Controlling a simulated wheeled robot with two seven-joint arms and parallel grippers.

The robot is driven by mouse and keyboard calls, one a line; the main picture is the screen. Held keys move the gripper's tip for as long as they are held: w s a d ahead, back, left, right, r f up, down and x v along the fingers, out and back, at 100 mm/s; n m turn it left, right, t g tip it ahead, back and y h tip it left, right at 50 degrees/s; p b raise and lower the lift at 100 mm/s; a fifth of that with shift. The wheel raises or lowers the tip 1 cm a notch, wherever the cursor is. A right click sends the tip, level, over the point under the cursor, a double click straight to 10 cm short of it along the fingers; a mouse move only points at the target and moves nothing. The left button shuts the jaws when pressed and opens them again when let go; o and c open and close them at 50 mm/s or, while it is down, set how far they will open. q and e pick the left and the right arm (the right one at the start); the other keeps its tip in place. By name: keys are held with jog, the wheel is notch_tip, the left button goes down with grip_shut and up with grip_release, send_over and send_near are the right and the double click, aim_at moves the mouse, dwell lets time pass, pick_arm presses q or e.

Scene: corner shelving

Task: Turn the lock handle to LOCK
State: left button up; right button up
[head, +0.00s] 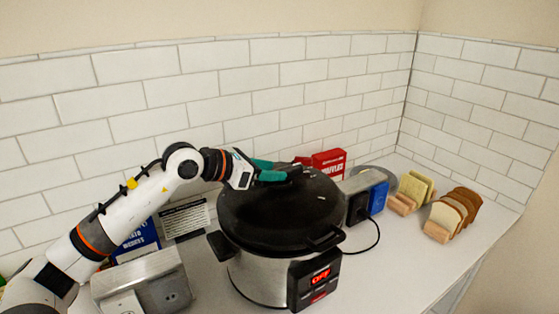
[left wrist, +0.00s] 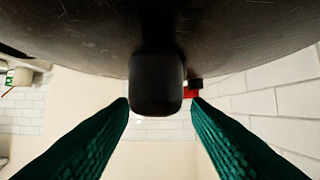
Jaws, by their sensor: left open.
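A pressure cooker (head: 268,270) with a steel body and a domed black lid (head: 280,215) stands on the counter. Its display glows red and reads OFF. The black lock handle on top of the lid shows in the left wrist view (left wrist: 156,82) as a rounded block. My left gripper (head: 270,171) reaches in from the left over the lid's top. Its teal fingers are open, one on each side of the handle in the left wrist view (left wrist: 160,104). I cannot tell whether they touch it. The head view shows no readable lock marking. My right gripper is out of view.
A red waffles box (head: 329,163) stands behind the cooker. A toaster (head: 140,283) is at front left, near a blue box (head: 137,241). Bread slices (head: 455,211) stand at right. A black cord (head: 366,246) lies right of the cooker. White tiled walls close the corner.

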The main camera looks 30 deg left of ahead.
aim_at(279, 170)
pick_arm(q)
jog(key=shift+p+x, duration=0.3)
jog(key=shift+x, duration=0.8)
jog(key=shift+w+d+f, duration=0.1)
jog(key=shift+w+d, duration=0.2)
jog(key=shift+w, duration=0.05)
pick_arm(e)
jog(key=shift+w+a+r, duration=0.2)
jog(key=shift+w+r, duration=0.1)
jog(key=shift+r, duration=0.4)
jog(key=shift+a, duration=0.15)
pick_arm(q)
grip_shut()
